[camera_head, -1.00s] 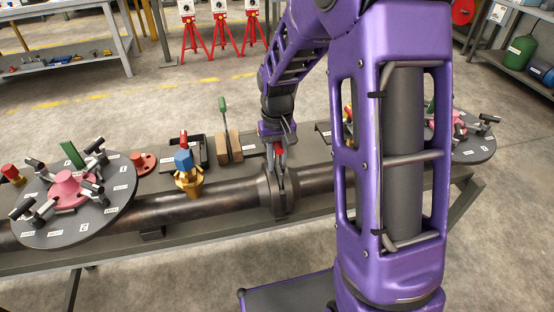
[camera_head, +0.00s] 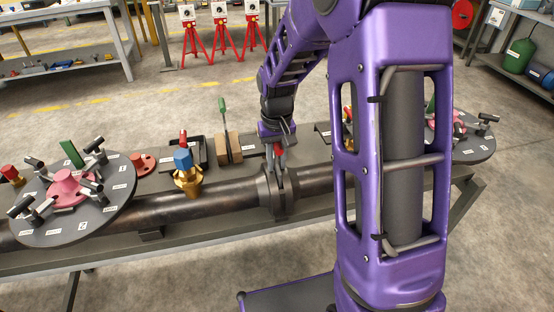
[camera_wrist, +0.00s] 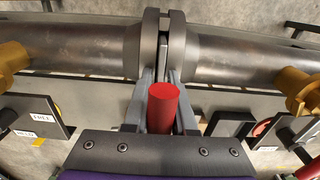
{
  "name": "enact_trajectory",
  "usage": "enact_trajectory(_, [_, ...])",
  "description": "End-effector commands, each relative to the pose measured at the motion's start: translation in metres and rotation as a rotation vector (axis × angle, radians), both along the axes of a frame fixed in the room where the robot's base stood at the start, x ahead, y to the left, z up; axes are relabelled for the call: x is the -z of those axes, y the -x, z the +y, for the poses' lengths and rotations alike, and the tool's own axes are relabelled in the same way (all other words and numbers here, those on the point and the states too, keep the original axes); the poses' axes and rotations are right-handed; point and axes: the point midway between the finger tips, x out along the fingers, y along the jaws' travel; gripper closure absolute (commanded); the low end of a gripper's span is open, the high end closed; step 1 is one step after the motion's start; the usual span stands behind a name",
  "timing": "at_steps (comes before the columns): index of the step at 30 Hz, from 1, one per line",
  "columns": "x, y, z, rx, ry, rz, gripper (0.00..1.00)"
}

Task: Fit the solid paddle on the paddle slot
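The solid paddle shows as a red round handle (camera_wrist: 163,108) in the wrist view, with a thin grey plate (camera_wrist: 163,55) beyond it. The plate stands in the narrow paddle slot between two grey pipe flanges (camera_wrist: 148,45). How deep it sits is hidden. My gripper (camera_wrist: 162,82) has one finger on each side of the red handle, close against it, and appears shut on it. In the head view my gripper (camera_head: 277,160) is above the flange joint (camera_head: 278,192) at mid-pipe, and the handle is largely hidden between the fingers.
The pipe (camera_head: 220,200) runs along a bench. A round plate (camera_head: 75,228) with T-handles stands at left, another (camera_head: 475,150) at right. A brass fitting with blue top (camera_head: 183,160) and a brown block (camera_head: 222,148) with a green handle stand nearby.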

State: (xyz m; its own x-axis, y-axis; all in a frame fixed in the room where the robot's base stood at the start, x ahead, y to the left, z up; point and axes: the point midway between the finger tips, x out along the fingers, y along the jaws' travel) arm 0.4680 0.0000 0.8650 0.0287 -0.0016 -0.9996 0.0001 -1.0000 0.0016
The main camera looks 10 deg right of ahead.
Motion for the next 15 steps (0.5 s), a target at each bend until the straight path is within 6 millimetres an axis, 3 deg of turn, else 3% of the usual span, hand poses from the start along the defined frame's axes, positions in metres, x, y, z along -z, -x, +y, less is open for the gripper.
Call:
enact_trajectory(1, [0.02,0.007,-0.001,0.001,-0.001,0.025,0.41])
enact_trajectory(5, [0.011,0.007,-0.001,0.001,-0.001,0.022,0.41])
enact_trajectory(8, [-0.005,0.007,-0.001,0.001,0.0,0.019,0.41])
enact_trajectory(15, [-0.069,0.008,0.0,0.001,-0.001,0.005,0.41])
